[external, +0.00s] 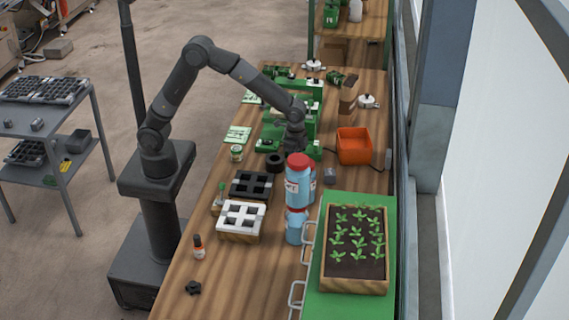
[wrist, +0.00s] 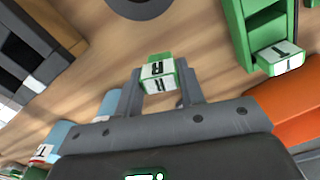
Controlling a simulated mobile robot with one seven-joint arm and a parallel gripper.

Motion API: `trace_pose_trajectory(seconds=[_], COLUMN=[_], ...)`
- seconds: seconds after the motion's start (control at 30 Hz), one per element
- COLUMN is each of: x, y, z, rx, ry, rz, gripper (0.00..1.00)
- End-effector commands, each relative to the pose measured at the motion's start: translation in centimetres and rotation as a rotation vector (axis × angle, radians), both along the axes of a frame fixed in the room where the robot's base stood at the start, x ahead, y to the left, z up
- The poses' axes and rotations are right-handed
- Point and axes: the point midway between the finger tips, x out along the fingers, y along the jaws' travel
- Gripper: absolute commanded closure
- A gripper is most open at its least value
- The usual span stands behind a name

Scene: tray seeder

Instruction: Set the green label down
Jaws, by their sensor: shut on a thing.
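My gripper (wrist: 161,84) is shut on the green label (wrist: 159,76), a small green block with white faces and dark lettering. The label sits between the two grey fingertips, over bare wooden bench in the wrist view. I cannot tell whether it touches the wood. In the external view my gripper (external: 296,143) is low over the bench, behind the red-capped blue bottle (external: 298,185) and in front of the green stand (external: 272,133). The label cannot be made out there.
A similar green-and-white block (wrist: 281,60) sits at a green frame (wrist: 238,30). An orange bin (external: 354,146) is to the right. A black ring (external: 275,162), black tray (external: 251,185) and white tray (external: 241,219) are nearby. A seedling planter (external: 355,287) stands at front right.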

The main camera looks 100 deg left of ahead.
Motion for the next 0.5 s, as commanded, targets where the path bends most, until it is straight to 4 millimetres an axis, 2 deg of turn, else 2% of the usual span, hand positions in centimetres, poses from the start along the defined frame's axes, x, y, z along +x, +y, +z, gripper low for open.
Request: trace_pose_trajectory(seconds=[0.27, 0.37, 0.5], x=[0.0, 0.1, 0.1], y=[0.0, 0.0, 0.0], z=[0.7, 2.8, 6.9], rx=[0.000, 0.000, 0.000], ry=[-0.002, -0.005, -0.006], rz=[0.001, 0.001, 0.001], gripper=[0.86, 0.86, 0.86])
